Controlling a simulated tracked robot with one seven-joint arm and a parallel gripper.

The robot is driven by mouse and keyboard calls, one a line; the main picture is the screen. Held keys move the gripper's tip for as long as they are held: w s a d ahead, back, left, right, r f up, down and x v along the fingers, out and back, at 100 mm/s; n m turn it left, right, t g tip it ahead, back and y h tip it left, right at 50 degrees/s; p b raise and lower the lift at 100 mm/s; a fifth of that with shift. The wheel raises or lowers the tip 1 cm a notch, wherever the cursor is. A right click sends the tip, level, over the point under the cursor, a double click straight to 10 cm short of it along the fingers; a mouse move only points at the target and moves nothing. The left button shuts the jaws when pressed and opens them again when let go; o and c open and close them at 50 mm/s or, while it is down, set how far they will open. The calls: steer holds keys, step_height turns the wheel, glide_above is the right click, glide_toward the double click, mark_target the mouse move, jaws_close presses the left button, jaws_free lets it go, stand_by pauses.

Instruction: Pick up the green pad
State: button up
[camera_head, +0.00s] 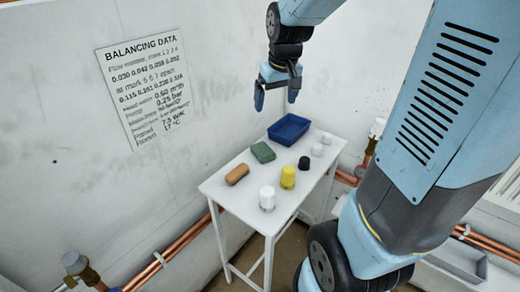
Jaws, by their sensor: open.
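The green pad (263,152) is a small dark green block with rounded edges. It lies flat near the back left side of the white table (222,190), in front of a blue tray. My gripper (275,99) hangs in the air above the table's back edge, fingers pointing down. It is open and empty, apart from the pad and well above it. The pad is in full view, with nothing on top of it.
Beside the pad are an orange-brown block (237,174), a yellow cylinder (288,177), a white cylinder (267,197), a small black piece (304,163) and the blue tray (289,128). Small white pieces (317,149) stand at right. Copper pipes (180,246) run along the wall behind.

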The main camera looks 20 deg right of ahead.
steer(key=n+g, duration=0.1)
steer(key=g, duration=0.1)
glide_toward(263, 149)
step_height(263, 149, down, 5)
steer(key=shift+a+r, duration=0.2)
steer(key=shift+w+d+f, duration=0.1)
steer(key=shift+w+f, duration=0.1)
steer(key=shift+f, duration=1.1)
steer(key=shift+w+f, duration=0.25)
steer(key=shift+f, duration=1.1)
